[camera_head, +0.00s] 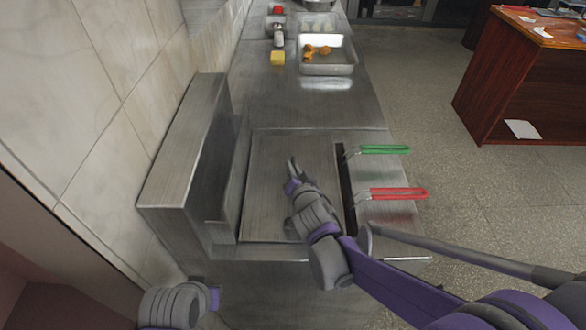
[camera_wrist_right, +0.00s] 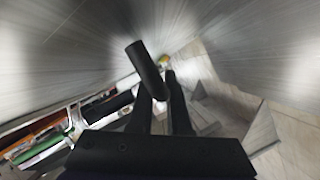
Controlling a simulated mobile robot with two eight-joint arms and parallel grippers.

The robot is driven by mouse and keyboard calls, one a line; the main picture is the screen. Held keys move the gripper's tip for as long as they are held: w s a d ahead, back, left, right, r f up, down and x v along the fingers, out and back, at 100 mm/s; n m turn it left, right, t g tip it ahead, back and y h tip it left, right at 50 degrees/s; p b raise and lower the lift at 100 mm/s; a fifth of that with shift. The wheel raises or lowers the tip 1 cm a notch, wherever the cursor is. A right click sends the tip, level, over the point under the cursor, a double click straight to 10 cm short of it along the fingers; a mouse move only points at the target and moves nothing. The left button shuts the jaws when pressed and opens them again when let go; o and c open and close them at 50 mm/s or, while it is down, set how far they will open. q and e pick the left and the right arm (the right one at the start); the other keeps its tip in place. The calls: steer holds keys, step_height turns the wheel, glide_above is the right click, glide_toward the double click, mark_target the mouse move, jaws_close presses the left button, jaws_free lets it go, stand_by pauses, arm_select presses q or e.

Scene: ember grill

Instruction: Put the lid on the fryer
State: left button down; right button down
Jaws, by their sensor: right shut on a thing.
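The lid (camera_head: 265,190), a flat brushed-metal plate, lies over most of the fryer (camera_head: 345,188) in the head view. A dark strip of the fryer opening shows along the lid's right edge. I cannot tell whether the lid rests fully on the rim or hovers slightly above it. My right gripper (camera_head: 293,167) is over the lid's middle. In the right wrist view my right gripper (camera_wrist_right: 160,85) is shut on the black bar handle (camera_wrist_right: 147,68) of the lid, whose metal surface fills the upper picture. Of my left arm only a link shows at lower left; its fingers are hidden.
A green basket handle (camera_head: 385,150) and a red basket handle (camera_head: 392,193) stick out to the right of the fryer. A metal backsplash (camera_head: 185,150) stands on the left by the tiled wall. A tray (camera_head: 330,68) with food sits farther back. The counter between is clear.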

steer(key=shift+f, duration=0.3)
steer(key=c, duration=0.8)
jaws_free()
steer(key=shift+f, duration=0.1)
steer(key=shift+s, duration=0.1)
steer(key=p+v, duration=0.1)
steer(key=v, duration=0.9)
steer(key=shift+s+d, duration=0.1)
steer(key=shift+s, duration=0.2)
steer(key=shift+s, duration=0.1)
